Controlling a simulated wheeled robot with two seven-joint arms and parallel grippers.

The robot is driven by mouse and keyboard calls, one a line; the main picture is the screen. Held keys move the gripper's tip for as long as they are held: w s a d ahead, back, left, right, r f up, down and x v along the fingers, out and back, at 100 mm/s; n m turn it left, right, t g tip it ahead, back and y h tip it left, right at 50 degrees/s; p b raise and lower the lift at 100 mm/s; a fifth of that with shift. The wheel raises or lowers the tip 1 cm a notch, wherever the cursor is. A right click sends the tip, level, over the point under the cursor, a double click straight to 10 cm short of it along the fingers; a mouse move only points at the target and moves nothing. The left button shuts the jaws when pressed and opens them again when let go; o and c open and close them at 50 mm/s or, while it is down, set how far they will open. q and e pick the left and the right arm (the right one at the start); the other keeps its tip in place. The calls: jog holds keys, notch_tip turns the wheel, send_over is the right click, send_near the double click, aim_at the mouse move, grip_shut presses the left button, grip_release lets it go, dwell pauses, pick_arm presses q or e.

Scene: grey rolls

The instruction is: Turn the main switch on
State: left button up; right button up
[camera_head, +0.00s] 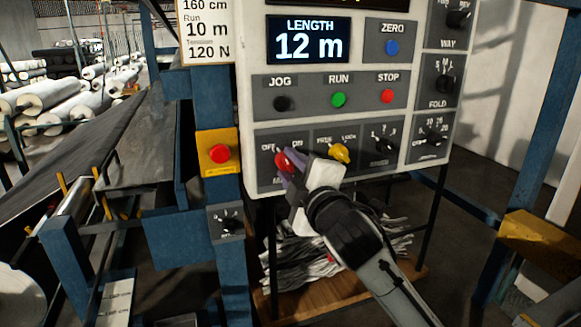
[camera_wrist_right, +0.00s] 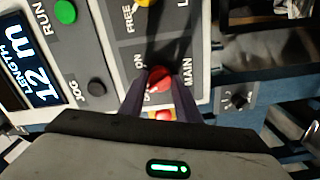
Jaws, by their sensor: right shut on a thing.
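The main switch is a red knob (camera_head: 282,161) at the lower left of the grey control panel (camera_head: 262,84), under the words OFF and ON. In the right wrist view the red knob (camera_wrist_right: 160,77) sits between the dark fingers, close to the words ON and MAIN. A pale mark on it appears to lean to the OFF side. My right gripper (camera_head: 288,168) is shut on this knob, and its fingers and wrist cover part of the knob's plate. The right gripper also shows in the wrist view (camera_wrist_right: 158,98). My left gripper is out of view.
A yellow knob (camera_head: 340,152) sits just right of the gripper. Above are black, green (camera_head: 339,99) and red STOP (camera_head: 387,96) buttons. A red button on a yellow box (camera_head: 219,153) is mounted left of the panel. A blue post (camera_head: 541,120) stands at right.

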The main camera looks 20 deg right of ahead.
jog(key=m, duration=0.4)
jog(key=shift+a, duration=0.1)
jog(key=m, duration=0.7)
jog(key=shift+m, duration=1.7)
jog(key=o, duration=1.1)
jog(key=shift+s, duration=0.1)
